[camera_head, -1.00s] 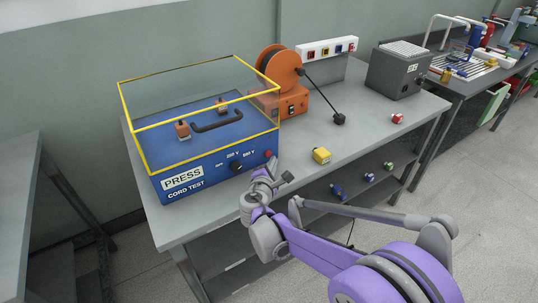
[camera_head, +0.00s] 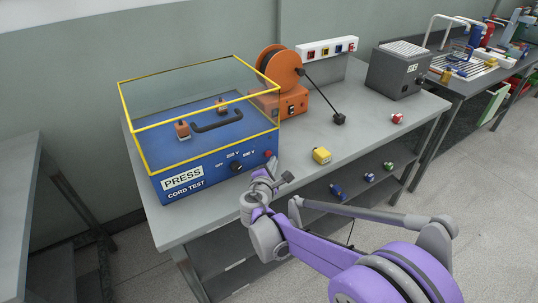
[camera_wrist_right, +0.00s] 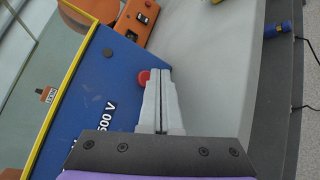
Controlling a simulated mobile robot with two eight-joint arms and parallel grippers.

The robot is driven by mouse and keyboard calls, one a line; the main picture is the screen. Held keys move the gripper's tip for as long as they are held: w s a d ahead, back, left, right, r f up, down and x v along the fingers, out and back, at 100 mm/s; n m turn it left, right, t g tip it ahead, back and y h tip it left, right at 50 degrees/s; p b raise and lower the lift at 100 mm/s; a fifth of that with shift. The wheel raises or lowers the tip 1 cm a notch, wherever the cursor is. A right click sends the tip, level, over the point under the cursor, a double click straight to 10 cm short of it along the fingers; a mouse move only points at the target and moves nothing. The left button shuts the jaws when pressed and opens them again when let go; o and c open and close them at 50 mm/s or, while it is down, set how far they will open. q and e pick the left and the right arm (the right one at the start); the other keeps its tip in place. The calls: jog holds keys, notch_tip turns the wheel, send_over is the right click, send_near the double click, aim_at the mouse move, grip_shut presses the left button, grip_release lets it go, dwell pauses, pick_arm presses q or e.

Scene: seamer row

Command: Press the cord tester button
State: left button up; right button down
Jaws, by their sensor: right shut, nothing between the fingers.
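The cord tester (camera_head: 215,164) is a blue box with a yellow-edged clear cover and the labels PRESS and CORD TEST. Its red button (camera_head: 267,154) is at the right end of the front panel, beside a black knob (camera_head: 236,166). My right gripper (camera_head: 273,164) is just in front of and slightly below the button. In the right wrist view the button (camera_wrist_right: 143,76) shows partly behind the tips of my shut, empty fingers (camera_wrist_right: 158,75). I cannot tell whether they touch it. My left gripper is not in view.
An orange cord reel (camera_head: 282,72) stands behind the tester. A yellow plug (camera_head: 321,155) and a red one (camera_head: 397,118) lie on the grey bench (camera_head: 365,135). A grey box (camera_head: 398,70) stands at the back right.

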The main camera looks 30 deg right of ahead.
dwell(0.4)
jog(key=shift+w, duration=0.4)
jog(key=shift+w, duration=0.45)
dwell(0.5)
jog(key=shift+s, duration=0.85)
jog(key=shift+s+d+p, duration=0.2)
jog(key=shift+s+p, duration=0.2)
jog(key=shift+s, duration=2.15)
